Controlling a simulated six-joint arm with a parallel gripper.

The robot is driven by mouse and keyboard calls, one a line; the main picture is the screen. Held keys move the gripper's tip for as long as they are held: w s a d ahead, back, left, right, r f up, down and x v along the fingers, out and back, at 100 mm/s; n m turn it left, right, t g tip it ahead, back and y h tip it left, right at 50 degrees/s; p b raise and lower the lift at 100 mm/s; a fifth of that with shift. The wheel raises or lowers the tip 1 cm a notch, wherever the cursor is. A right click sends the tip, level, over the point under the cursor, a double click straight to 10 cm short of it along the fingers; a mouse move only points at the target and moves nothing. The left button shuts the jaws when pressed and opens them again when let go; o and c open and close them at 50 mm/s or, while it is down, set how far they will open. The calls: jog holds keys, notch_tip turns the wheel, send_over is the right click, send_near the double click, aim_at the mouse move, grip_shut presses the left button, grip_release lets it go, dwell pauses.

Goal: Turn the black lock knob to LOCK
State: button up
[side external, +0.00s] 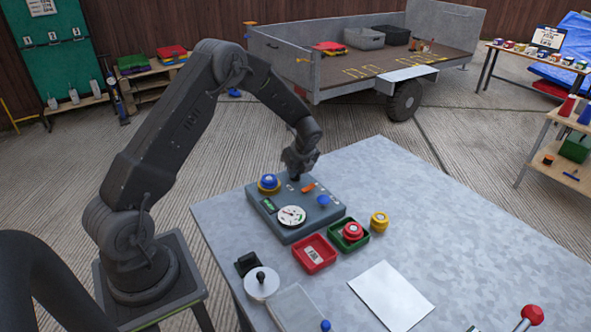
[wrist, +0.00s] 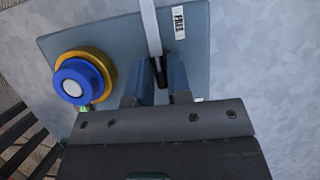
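The grey-blue control panel (side external: 327,212) lies on the table, and it also fills the upper part of the wrist view (wrist: 110,30). My gripper (side external: 296,176) points down at the panel's far edge. In the wrist view its two fingers (wrist: 161,80) stand a little apart, with the narrow black lock knob (wrist: 161,70) between their tips. I cannot tell whether both fingers touch it. A pale grey bar (wrist: 150,25) runs up from the knob. A white label reading FREE (wrist: 179,22) is right of the bar. The LOCK marking is not readable here.
A blue knob on a yellow base (side external: 269,182) is left of my gripper. Red (side external: 314,254) and green (side external: 347,236) trays stand in front. The table's right side is mostly clear.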

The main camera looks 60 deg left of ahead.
grip_shut()
jog(key=shift+f+n, duration=0.1)
jog(key=shift+n, duration=0.2)
jog(key=n+g, duration=0.1)
jog(key=n, duration=0.2)
jog(key=shift+n+g, duration=0.3)
jog(key=n, duration=0.2)
jog(key=n+g+h, duration=0.1)
jog(key=n, duration=0.1)
jog(key=shift+w+a+n+g, duration=0.1)
jog(key=shift+n+g, duration=0.2)
jog(key=n, duration=0.2)
jog(key=n+g+h, duration=0.1)
jog(key=n, duration=0.1)
jog(key=shift+f+n+h, duration=0.1)
jog(key=shift+n+h, duration=0.2)
jog(key=shift+a+n+h, duration=0.1)
jog(key=shift+n+h, duration=0.8)
jog(key=shift+n, duration=1.3)
